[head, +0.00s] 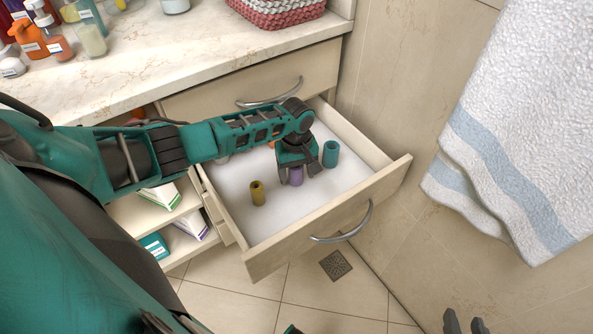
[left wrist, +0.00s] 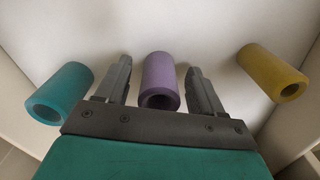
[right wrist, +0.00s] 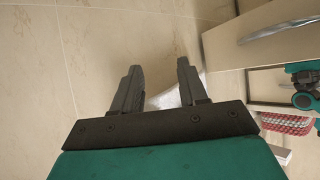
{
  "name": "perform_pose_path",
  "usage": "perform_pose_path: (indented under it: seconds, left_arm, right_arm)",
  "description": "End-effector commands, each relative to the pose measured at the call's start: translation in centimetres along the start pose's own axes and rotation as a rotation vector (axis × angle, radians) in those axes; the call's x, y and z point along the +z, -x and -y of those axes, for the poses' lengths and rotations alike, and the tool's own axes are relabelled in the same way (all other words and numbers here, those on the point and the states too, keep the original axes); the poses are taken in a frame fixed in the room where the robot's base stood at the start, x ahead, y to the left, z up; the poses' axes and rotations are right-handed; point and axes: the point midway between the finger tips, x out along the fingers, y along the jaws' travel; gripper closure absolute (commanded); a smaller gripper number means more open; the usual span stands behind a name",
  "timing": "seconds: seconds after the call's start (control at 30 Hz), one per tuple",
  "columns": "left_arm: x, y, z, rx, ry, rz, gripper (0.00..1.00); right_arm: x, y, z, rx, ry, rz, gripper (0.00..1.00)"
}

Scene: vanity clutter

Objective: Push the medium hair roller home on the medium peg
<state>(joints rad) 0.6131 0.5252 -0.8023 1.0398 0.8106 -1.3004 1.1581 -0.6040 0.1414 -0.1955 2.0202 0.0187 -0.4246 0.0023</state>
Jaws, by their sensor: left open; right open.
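A purple roller (head: 296,176) stands in the open drawer, between a teal roller (head: 331,154) and a yellow roller (head: 257,193). Sizes are hard to compare, so I cannot tell which is the medium one. My left gripper (head: 298,172) points down over the purple roller, open. In the left wrist view its fingers stand on either side of the purple roller (left wrist: 160,82), with gaps between. No peg shows; any peg is hidden by the rollers. My right gripper (head: 466,324) is open and empty, away from the drawer at the lower right.
The drawer (head: 325,241) has a white floor and raised walls around the rollers. An orange thing (head: 271,144) is partly hidden behind my left arm. Above is a marble counter (head: 190,52) with bottles and a woven basket (head: 277,12). A towel (head: 520,140) hangs at the right.

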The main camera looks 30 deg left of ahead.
Motion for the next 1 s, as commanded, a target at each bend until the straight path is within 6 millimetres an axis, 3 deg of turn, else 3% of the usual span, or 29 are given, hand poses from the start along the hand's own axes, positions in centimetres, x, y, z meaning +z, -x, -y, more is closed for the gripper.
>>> perform_pose_path:
  seconds: [0.27, 0.5, 0.7, 1.0]
  left_arm:
    - [-0.1, 0.6, 0.0, 0.001, 0.000, -0.001, 0.32]
    - [-0.1, 5.4, 0.0, 0.003, -0.001, -0.002, 0.32]
    - [0.0, 9.6, 0.0, 0.002, -0.001, -0.001, 0.32]
    - [0.0, 12.8, 0.0, 0.000, 0.001, 0.000, 0.32]
  right_arm:
    - [-0.2, 0.2, -0.1, 0.002, 0.004, -0.002, 0.57]
    - [-1.2, 1.1, -0.7, 0.015, 0.016, -0.009, 0.57]
    - [-0.6, 1.8, -1.2, 0.029, 0.022, 0.007, 0.57]
    - [-0.4, 2.1, -1.9, 0.044, 0.024, 0.009, 0.57]
